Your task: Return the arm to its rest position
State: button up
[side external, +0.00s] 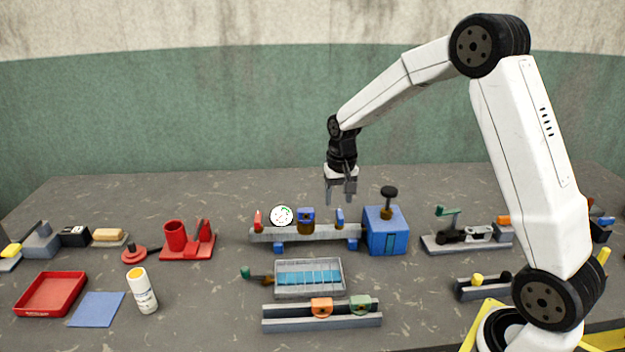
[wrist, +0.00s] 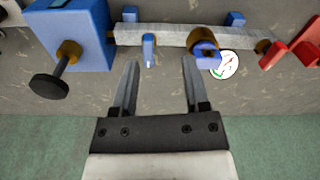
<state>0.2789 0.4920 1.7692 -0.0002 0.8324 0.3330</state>
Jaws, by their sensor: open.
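My gripper (side external: 341,197) hangs pointing down above the back part of the grey table, over the bench fixture with the blue box. Its two fingers are apart with nothing between them, as the wrist view (wrist: 160,75) also shows. The arm is bent, reaching left from its base at the lower right. The gripper is clear of the fixture's grey rail (side external: 325,232), and nothing touches the fingers.
A blue box with a black knob (side external: 385,232) and a white round dial (side external: 281,215) stand by the rail. In front are a tray with blue strips (side external: 308,293) and a grey channel (side external: 285,323). A red tray (side external: 50,294) and white bottle (side external: 142,293) are left.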

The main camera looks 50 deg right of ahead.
jog(key=s+a+f+n+t, duration=0.2)
jog(key=s+a+n, duration=0.5)
jog(key=s+a, duration=0.5)
jog(key=shift+s+a, duration=0.4)
jog(key=shift+s, duration=1.95)
